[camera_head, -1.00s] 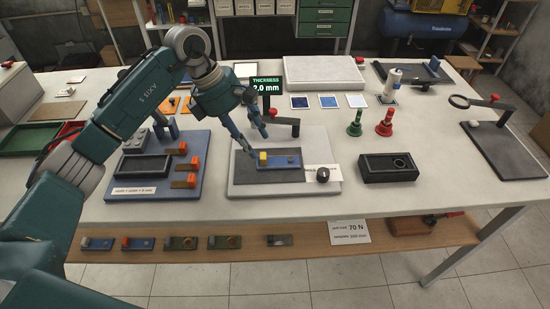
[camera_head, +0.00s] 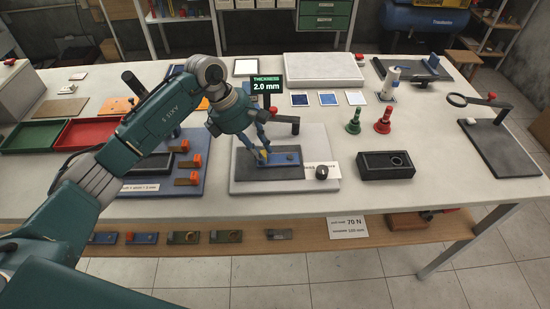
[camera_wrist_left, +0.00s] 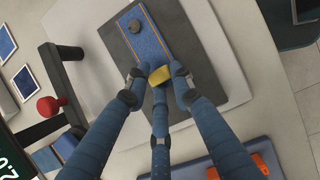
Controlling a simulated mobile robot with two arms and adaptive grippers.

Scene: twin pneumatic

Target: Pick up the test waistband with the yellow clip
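The test waistband, a blue strip with orange edge lines (camera_head: 285,158), lies flat on a dark pad on a pale plate; in the left wrist view the strip (camera_wrist_left: 146,36) carries a round grey piece. The yellow clip (camera_wrist_left: 160,76) sits at its near end and is largely covered by fingers in the head view. My left gripper (camera_head: 261,154) is down at that end. In the left wrist view its blue fingers (camera_wrist_left: 160,78) are spread, with tips on either side of the clip and very near it; firm contact is not clear. My right gripper is not in view.
A thickness display (camera_head: 266,86) reading 2.0 mm and a post with a red knob (camera_head: 294,121) stand just behind the plate. A black block (camera_head: 386,166) and green and red bell-shaped pieces (camera_head: 383,121) are to the right. A blue fixture board (camera_head: 150,188) is left.

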